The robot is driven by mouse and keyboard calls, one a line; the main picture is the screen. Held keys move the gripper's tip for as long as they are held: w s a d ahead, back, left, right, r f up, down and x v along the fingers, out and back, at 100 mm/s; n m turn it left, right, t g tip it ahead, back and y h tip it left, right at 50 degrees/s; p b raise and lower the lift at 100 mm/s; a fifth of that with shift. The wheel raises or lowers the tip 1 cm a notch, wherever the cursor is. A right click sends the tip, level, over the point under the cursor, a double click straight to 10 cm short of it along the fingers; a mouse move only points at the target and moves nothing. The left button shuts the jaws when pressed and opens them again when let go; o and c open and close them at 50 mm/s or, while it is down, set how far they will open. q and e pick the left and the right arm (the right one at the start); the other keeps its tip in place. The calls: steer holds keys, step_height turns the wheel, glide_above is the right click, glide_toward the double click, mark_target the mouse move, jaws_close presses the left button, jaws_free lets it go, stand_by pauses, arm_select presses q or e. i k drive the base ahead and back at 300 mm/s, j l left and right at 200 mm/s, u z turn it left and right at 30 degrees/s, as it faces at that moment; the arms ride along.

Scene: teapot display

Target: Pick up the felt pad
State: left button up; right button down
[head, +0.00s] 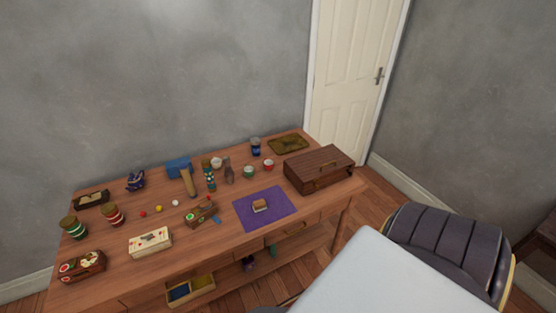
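A flat purple mat (246,217) lies on the wooden table (215,250), right of its middle. I cannot tell for certain which of these is the felt pad; the purple mat looks most like felt. Neither of my grippers shows in the head view.
A brown wooden chest (318,169) stands right of the mat. Left of the mat are a green-and-red box (201,213), a cream box (150,242), small coloured balls and striped jars. Cups, a blue box (179,167) and a tray (288,145) stand behind.

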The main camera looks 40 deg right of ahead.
mark_target(259, 204)
steer(key=z, duration=1.2)
